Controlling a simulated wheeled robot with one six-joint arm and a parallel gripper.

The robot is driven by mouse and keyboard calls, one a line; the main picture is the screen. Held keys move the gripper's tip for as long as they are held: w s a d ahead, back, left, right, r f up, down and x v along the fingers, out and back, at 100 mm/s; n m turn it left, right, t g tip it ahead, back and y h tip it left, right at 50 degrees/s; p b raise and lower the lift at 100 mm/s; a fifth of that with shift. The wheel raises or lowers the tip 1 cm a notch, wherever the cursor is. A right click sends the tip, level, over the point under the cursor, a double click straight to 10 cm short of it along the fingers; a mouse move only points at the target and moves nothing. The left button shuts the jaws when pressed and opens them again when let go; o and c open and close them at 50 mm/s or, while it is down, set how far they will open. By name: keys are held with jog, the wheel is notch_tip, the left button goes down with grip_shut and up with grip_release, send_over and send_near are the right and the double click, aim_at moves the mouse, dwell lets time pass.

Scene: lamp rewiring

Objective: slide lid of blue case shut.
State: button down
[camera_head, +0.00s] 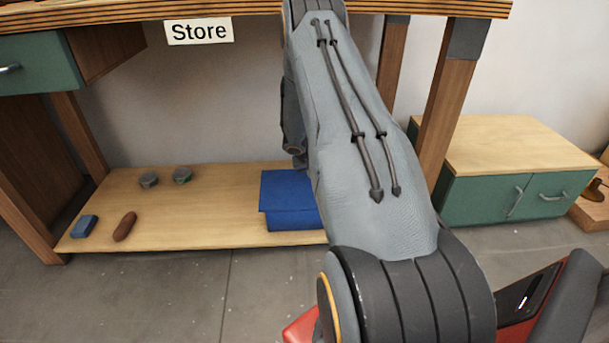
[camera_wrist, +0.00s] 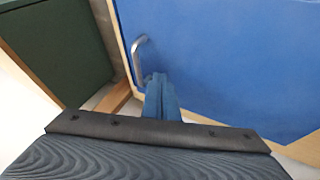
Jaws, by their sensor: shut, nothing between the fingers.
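The blue case (camera_head: 292,217) sits on the low wooden shelf, its right side hidden behind my arm. Its flat blue top (camera_head: 285,186) shows, but how far the lid is open cannot be told. In the wrist view a large blue surface (camera_wrist: 225,65) fills the right side, apparently the case seen close. A grey metal handle (camera_wrist: 137,52) stands at the left edge of that surface. My gripper (camera_wrist: 158,77) is shut and empty, its blue fingertips just below the handle and in front of the blue surface. Contact cannot be told. The head view hides my gripper behind the arm.
The low shelf (camera_head: 190,225) also holds two small round grey things (camera_head: 149,180), a blue block (camera_head: 84,226) and a brown rounded thing (camera_head: 125,226), left of the case. A bench marked Store overhangs it. A green cabinet (camera_head: 485,200) stands at the right.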

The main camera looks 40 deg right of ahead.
jog(key=s+d, duration=0.2)
jog(key=d, duration=0.1)
jog(key=s+d, duration=0.1)
jog(key=d, duration=0.1)
jog(key=shift+s, duration=0.1)
jog(key=shift+s+d, duration=0.1)
jog(key=a, duration=0.1)
jog(key=w+a, duration=0.1)
jog(key=w+a+r, duration=0.1)
jog(key=shift+w+a, duration=0.25)
jog(key=shift+a, duration=0.15)
jog(key=p+v, duration=0.3)
jog(key=v, duration=0.7)
